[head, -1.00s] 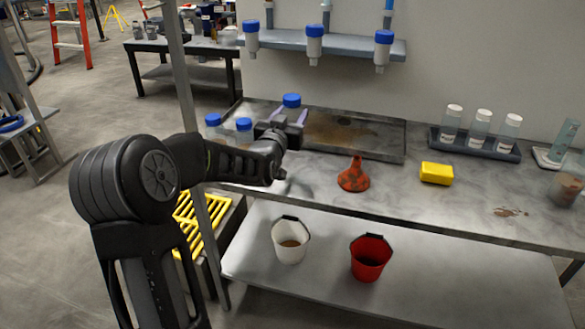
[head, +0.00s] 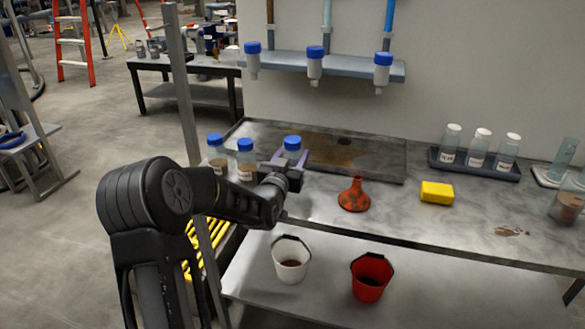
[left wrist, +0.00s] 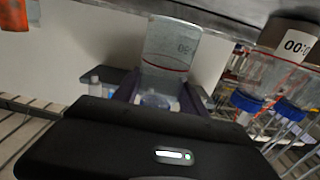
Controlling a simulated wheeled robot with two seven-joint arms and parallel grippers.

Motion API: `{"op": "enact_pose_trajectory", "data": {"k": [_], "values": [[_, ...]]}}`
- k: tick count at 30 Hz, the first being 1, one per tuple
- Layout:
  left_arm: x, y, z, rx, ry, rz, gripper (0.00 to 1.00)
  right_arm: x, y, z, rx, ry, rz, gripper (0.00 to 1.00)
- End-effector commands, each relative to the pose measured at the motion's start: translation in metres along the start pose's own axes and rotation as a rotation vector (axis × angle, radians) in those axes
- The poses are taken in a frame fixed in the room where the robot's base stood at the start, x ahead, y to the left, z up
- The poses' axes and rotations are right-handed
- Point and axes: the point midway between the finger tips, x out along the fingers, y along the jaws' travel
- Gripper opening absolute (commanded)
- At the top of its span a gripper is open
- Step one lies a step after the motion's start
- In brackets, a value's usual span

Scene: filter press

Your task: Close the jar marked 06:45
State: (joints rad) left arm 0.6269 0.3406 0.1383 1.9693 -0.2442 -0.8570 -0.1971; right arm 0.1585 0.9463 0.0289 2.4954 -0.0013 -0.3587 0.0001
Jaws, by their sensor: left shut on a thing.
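The jar (head: 291,154) with a blue cap is between the fingers of my left gripper (head: 289,164), which is shut on it just below the cap. My right gripper is out of view.
Several white-capped jars stand in a rack (head: 452,166). White (head: 290,260) and red (head: 370,278) buckets are on the lower shelf.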

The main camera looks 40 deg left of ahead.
Motion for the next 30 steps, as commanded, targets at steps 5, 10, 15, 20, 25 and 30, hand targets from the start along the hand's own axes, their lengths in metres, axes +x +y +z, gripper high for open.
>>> {"op": "enact_pose_trajectory", "data": {"k": [5, 10, 15, 20, 25, 30], "values": [[0.0, 0.0, 0.01, -0.001, -0.003, 0.0, 0.0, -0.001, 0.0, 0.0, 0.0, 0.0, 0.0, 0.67], [0.0, 0.0, 0.032, -0.003, -0.003, 0.0, 0.0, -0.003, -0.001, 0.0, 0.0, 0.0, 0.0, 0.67], [0.0, 0.0, 0.037, -0.001, 0.002, 0.0, 0.0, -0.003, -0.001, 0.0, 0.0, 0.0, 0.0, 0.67], [0.0, 0.0, 0.037, -0.001, 0.001, 0.0, 0.0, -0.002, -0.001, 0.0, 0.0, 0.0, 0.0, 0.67], [0.0, 0.0, 0.041, -0.001, 0.001, 0.0, 0.0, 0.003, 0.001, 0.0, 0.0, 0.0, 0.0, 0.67], [0.0, 0.0, 0.04, -0.001, 0.0, 0.0, 0.64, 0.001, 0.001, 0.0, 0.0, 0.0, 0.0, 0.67]]}}
